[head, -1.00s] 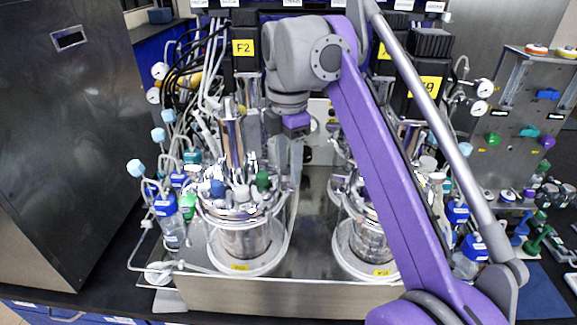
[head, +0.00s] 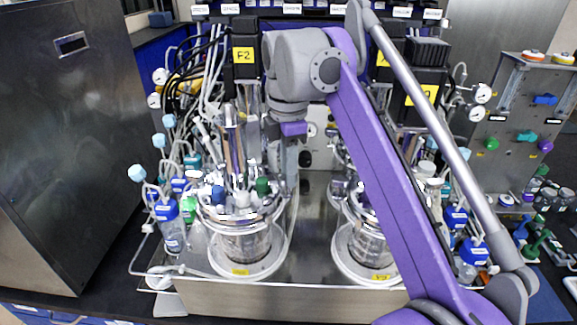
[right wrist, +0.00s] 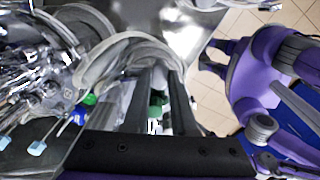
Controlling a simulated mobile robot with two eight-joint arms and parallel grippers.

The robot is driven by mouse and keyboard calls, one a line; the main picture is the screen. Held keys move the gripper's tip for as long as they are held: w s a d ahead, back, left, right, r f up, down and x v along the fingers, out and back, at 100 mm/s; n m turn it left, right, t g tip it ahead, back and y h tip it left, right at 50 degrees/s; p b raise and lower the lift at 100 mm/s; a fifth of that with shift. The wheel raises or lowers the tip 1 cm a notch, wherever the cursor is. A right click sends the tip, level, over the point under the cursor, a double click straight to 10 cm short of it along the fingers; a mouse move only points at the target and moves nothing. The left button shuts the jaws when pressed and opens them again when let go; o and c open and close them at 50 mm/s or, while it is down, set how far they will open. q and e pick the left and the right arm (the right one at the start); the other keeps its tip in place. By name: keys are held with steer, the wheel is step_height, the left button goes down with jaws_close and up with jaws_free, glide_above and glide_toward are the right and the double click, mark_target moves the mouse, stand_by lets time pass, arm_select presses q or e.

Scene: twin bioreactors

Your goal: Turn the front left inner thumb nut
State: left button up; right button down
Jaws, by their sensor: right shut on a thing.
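The left bioreactor vessel (head: 243,245) stands upright on the steel tray, with a crowded metal head plate carrying blue, white and green caps. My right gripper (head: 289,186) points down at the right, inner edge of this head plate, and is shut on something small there. The front left inner thumb nut is not distinguishable; the fingers and clamp parts hide that spot. In the right wrist view the two dark fingers of my right gripper (right wrist: 157,105) are seen from close up, with a green cap (right wrist: 156,98) visible beyond and between them. My left gripper is not in view.
The second vessel (head: 369,245) stands to the right, partly behind my purple arm. Tubing and blue-capped bottles (head: 171,228) crowd the left side. A tall steel cabinet (head: 70,150) is at far left. The steel tray (head: 310,255) is bare between the vessels.

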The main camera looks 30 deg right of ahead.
steer(key=m, duration=0.2)
steer(key=shift+m+p, duration=0.3)
steer(key=shift+m, duration=0.1)
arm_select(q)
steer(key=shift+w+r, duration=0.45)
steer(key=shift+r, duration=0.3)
arm_select(e)
steer(key=c, duration=0.7)
jaws_free()
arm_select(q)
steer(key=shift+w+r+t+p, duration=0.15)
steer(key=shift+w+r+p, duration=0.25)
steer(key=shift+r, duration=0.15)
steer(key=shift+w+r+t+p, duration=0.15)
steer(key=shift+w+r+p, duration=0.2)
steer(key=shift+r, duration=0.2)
arm_select(e)
step_height(320, 180, up, 11)
steer(key=shift+f, duration=0.1)
